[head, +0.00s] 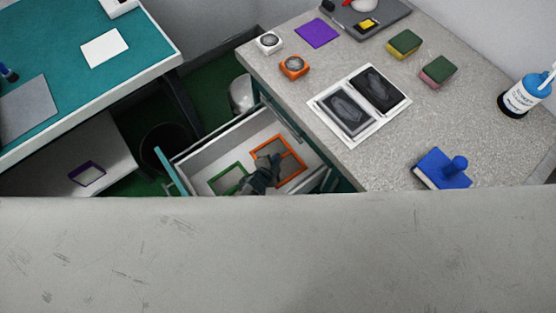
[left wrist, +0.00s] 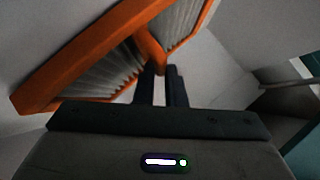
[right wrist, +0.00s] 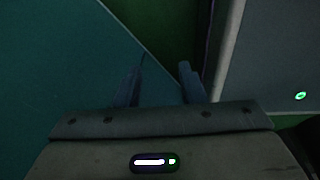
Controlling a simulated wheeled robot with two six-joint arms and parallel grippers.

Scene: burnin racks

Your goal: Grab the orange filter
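The orange filter (head: 271,149), a square orange frame with grey pleats and a middle bar, is in the open drawer (head: 205,157). Its orange frame and pleats fill the upper part of the left wrist view (left wrist: 85,62). My left gripper (head: 268,166) reaches into the drawer over the filter. In the left wrist view its fingers (left wrist: 164,72) are close together, with the filter's middle bar between the tips. My right gripper (right wrist: 158,72) is open and empty, outside the head view.
A green filter (head: 228,170) lies beside the orange one in the drawer. A teal-topped table (head: 60,50) stands at left. A large grey surface fills the foreground.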

